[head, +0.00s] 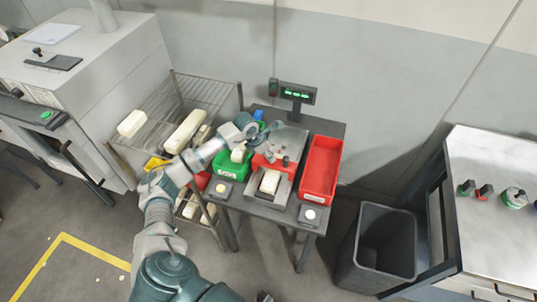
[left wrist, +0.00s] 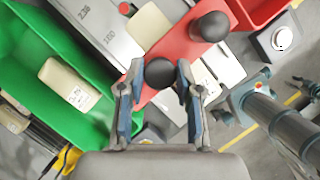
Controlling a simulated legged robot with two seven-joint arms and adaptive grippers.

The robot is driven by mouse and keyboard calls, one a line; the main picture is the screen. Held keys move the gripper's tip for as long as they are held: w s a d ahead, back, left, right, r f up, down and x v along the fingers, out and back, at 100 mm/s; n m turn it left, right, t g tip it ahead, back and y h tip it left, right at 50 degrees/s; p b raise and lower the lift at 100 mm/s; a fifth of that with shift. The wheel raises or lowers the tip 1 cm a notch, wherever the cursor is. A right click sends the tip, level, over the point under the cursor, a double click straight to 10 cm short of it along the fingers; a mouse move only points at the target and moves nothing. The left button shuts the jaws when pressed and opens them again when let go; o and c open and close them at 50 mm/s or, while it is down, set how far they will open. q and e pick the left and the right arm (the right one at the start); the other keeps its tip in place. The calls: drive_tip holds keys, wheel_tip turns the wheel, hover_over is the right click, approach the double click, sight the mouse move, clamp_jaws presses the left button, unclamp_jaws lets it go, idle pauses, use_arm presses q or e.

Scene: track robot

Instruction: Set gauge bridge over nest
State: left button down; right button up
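The gauge bridge (head: 261,164) is a red plate with round black knobs, on the work table in the head view. It also fills the upper middle of the left wrist view (left wrist: 186,48). My left gripper (head: 268,147) is above it with fingers pointing down. In the left wrist view my left gripper (left wrist: 160,78) is open, with one black knob (left wrist: 160,70) between its fingertips; I cannot tell whether they touch it. The grey nest (head: 266,196) with a cream block (head: 270,181) is at the table's front.
A green bin (head: 227,169) with cream blocks is left of the bridge and a red bin (head: 321,170) is right. A display (head: 297,94) stands behind. A wire rack (head: 165,110) is left; a dark waste bin (head: 385,245) is right on the floor.

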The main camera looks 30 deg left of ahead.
use_arm(q)
drive_tip(key=c, duration=0.8)
unclamp_jaws()
drive_tip(key=shift+s, duration=0.2)
drive_tip(key=v, duration=1.2)
drive_tip(key=shift+w+a, duration=0.1)
